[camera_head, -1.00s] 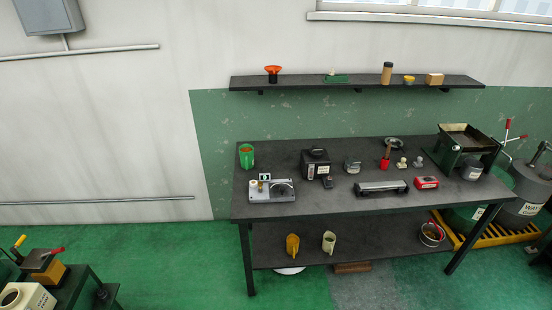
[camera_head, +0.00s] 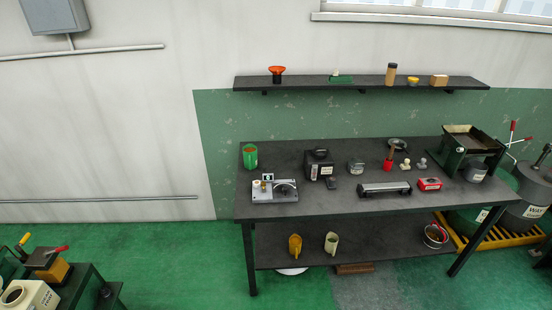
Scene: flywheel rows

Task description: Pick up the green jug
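A bright green container (camera_head: 250,157) stands upright at the back left corner of the dark workbench top (camera_head: 320,209). It looks like an open cup or jug with something brownish at its mouth; I cannot make out a handle. A pale green jug-shaped vessel (camera_head: 331,243) stands on the bench's lower shelf (camera_head: 385,240), beside a yellow jug (camera_head: 295,245). Neither of my grippers is in view.
A grey device (camera_head: 274,191) sits in front of the bright green container, with a black box (camera_head: 319,165) to its right. A wall shelf (camera_head: 300,86) hangs above. Another bench (camera_head: 85,290) stands at lower left. Green floor (camera_head: 170,245) is clear between.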

